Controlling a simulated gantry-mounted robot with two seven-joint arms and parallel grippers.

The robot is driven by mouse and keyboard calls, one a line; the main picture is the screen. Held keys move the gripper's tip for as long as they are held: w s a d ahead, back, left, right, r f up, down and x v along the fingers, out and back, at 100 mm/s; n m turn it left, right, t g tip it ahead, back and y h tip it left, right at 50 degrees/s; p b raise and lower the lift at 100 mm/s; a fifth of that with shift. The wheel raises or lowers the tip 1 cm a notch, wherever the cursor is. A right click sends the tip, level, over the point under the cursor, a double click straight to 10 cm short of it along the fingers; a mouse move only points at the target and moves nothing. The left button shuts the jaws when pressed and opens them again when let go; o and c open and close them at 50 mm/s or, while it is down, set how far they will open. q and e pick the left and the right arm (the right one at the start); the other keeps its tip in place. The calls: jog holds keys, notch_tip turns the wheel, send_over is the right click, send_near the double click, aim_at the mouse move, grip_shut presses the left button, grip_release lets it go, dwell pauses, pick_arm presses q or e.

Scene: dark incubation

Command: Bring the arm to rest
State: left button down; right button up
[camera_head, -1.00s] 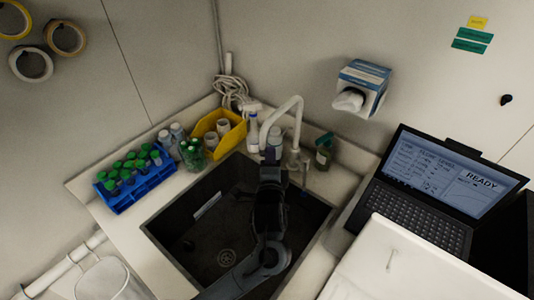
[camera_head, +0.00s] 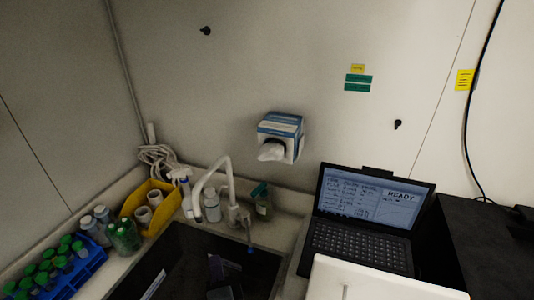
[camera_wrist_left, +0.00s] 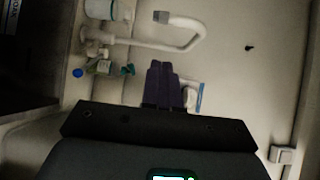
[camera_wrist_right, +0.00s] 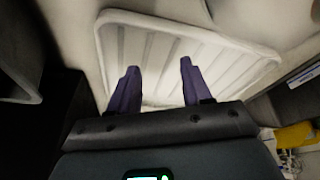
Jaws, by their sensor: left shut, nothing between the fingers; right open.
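My left gripper (camera_head: 216,268) shows low in the head view, in front of the dark sink (camera_head: 175,262). In the left wrist view its purple fingers (camera_wrist_left: 163,85) are together and hold nothing. The white faucet (camera_wrist_left: 165,45) and a bottle beyond them show there. My right gripper is outside the head view. In the right wrist view its two purple fingers (camera_wrist_right: 157,80) are spread apart and empty, in front of a pale ribbed panel (camera_wrist_right: 215,52).
A blue rack (camera_head: 85,268) of green-capped tubes, bottles (camera_head: 124,238) and a yellow bin (camera_head: 166,220) line the left counter. The faucet (camera_head: 222,170) stands behind the sink. A laptop (camera_head: 365,225) reading READY is at right; a tissue box (camera_head: 281,130) is on the wall.

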pick_arm(q)
jog(key=s+a+f+g+h, duration=0.1)
jog(key=s+a+f+g, duration=0.1)
jog(key=s+a+f, duration=0.4)
jog(key=s+a+f+g+h, duration=0.2)
jog(key=s+f, duration=0.2)
jog(key=f, duration=0.4)
jog(key=s+f+n+g+h, duration=0.1)
jog(key=s+n+g, duration=0.1)
jog(key=s+n, duration=0.1)
jog(key=s+d+f+n+g+h, duration=0.1)
jog(key=s+n+g, duration=0.2)
jog(key=s, duration=0.3)
jog(key=s+f+n+g+h, duration=0.1)
jog(key=s+n+g+h, duration=0.1)
jog(key=s, duration=0.3)
jog(key=shift+d+f+n+g, duration=0.3)
jog(key=shift+f+n+g, duration=0.1)
jog(key=shift+n, duration=0.4)
jog(key=shift+s+f+n+g, duration=0.1)
jog(key=shift+s+n+g, duration=0.25)
jog(key=shift+n, duration=0.45)
